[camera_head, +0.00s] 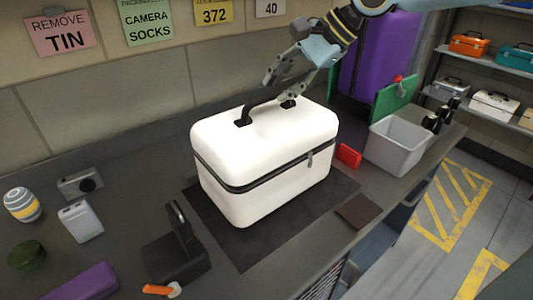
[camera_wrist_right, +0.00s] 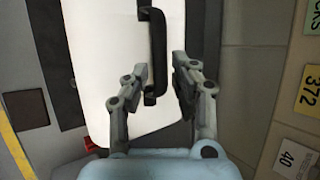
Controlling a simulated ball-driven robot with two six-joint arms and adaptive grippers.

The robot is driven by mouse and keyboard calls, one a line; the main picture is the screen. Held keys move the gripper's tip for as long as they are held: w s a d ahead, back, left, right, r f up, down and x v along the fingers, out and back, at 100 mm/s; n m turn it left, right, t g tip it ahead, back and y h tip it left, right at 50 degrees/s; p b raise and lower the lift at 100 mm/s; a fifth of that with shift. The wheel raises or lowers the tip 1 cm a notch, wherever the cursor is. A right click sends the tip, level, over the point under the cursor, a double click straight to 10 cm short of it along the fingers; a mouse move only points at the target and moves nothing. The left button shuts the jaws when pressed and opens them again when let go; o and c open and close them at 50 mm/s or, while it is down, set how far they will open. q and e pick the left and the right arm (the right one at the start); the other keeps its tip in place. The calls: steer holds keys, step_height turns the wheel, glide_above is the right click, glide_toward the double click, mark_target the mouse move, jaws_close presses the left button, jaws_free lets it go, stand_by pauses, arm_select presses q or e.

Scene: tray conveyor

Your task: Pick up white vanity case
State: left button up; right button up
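The white vanity case (camera_head: 262,150) stands closed and upright on a dark mat (camera_head: 255,245) on the counter. Its black carry handle (camera_head: 262,108) stands up from the lid. My right gripper (camera_head: 279,90) comes down from above at the handle's right part. In the right wrist view, the open fingers (camera_wrist_right: 161,68) lie on either side of the handle (camera_wrist_right: 157,45), with a gap at the right finger. The white lid (camera_wrist_right: 100,50) fills much of that view. My left gripper is in neither view.
A grey bin (camera_head: 396,150) and a small red box (camera_head: 348,156) stand to the case's right. A black stand (camera_head: 178,255), a white device (camera_head: 80,222) and a striped round object (camera_head: 22,204) lie left. The wall with paper signs is close behind.

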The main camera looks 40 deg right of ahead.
mark_target(269, 96)
steer(key=shift+b+x, duration=1)
steer(key=shift+b, duration=0.25)
steer(key=shift+w+a+f, duration=0.35)
steer(key=shift+a+f, duration=0.05)
steer(key=shift+a, duration=0.05)
steer(key=shift+w+f, duration=0.25)
steer(key=shift+f, duration=0.05)
steer(key=shift+w+a+f, duration=0.1)
steer(key=shift+w+f, duration=0.05)
steer(key=shift+f, duration=0.05)
steer(key=shift+w+a+f, duration=0.1)
steer(key=shift+f, duration=0.05)
jaws_close()
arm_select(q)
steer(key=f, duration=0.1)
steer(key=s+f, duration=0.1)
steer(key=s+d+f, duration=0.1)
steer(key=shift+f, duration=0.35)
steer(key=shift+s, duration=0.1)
